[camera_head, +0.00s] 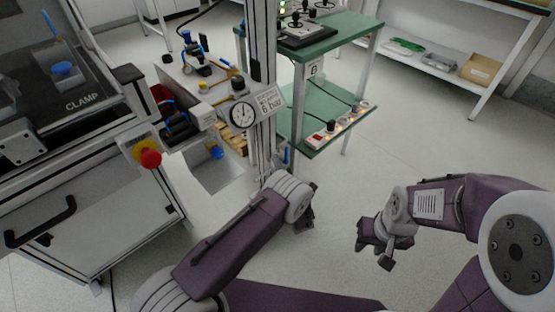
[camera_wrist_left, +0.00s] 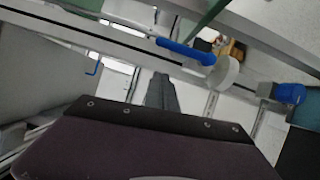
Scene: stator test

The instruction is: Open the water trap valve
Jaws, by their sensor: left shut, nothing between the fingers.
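A blue lever (camera_wrist_left: 186,50) with a white round part (camera_wrist_left: 222,73) at its right end shows in the left wrist view, above and to the right of my left gripper (camera_wrist_left: 160,90). A small blue part, partly hidden behind the metal post, shows in the head view (camera_head: 284,156). I cannot tell for certain which blue part is the water trap valve. My left gripper (camera_head: 306,219) is shut and empty, low beside the post and apart from the lever. My right gripper (camera_head: 374,248) looks open and empty over the floor at right.
A round gauge (camera_head: 242,115) and a "6 bar" sign (camera_head: 268,101) are on the post (camera_head: 262,60). A red emergency button (camera_head: 149,157) sits on the left cabinet. A green two-level table (camera_head: 335,125) stands behind. The floor at right is clear.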

